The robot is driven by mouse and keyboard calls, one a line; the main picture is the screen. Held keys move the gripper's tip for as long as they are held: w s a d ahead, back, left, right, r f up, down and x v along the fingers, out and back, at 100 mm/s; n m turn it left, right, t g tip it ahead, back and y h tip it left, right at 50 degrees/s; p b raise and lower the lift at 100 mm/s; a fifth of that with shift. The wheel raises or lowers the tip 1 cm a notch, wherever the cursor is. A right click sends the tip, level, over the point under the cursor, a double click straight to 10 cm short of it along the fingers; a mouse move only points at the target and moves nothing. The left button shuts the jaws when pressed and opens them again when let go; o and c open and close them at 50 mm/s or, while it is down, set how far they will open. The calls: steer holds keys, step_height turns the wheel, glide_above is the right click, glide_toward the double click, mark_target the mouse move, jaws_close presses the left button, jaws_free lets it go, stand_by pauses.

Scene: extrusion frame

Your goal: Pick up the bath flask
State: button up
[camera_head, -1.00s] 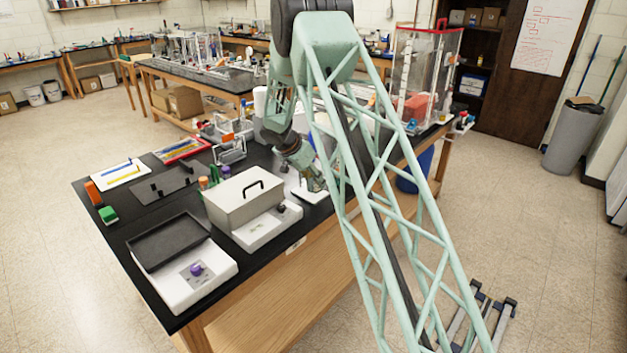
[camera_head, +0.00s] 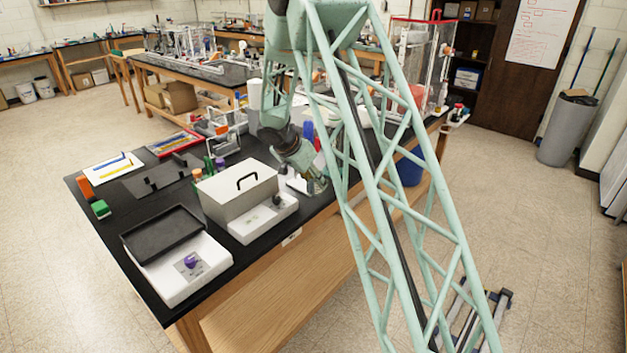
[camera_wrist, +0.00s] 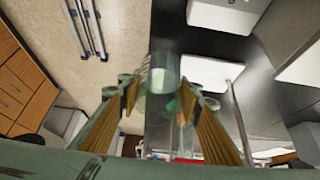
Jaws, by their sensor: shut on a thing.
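My gripper (camera_wrist: 160,105) has its two fingers with ribbed yellowish pads around a clear glass flask, which I take as the bath flask (camera_wrist: 163,72). The round clear end of the flask shows between and beyond the fingertips in the wrist view; the rest is hard to make out. In the head view my gripper (camera_head: 314,178) is over the front edge of the black bench, right of the grey lidded box. The flask there is small and blends with the gripper.
The lidded box (camera_head: 238,188) and a white device with a purple knob (camera_head: 190,270) stand on the black bench (camera_head: 140,215). A white plate (camera_wrist: 208,72) and a thin upright rod (camera_wrist: 240,120) are close by my gripper. Open floor (camera_wrist: 110,45) lies beyond the bench edge.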

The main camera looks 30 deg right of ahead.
steer(key=shift+s+a+r+b, duration=0.1)
steer(key=shift+s+a+b, duration=0.1)
steer(key=shift+s, duration=0.55)
steer(key=shift+s+a+r+b, duration=0.1)
steer(key=shift+s+a+b, duration=0.05)
steer(key=shift+s, duration=0.65)
steer(key=shift+s+a+r+b, duration=0.1)
steer(key=shift+s+a+b, duration=0.1)
steer(key=shift+s, duration=0.55)
steer(key=shift+s, duration=0.1)
steer(key=shift+a, duration=0.1)
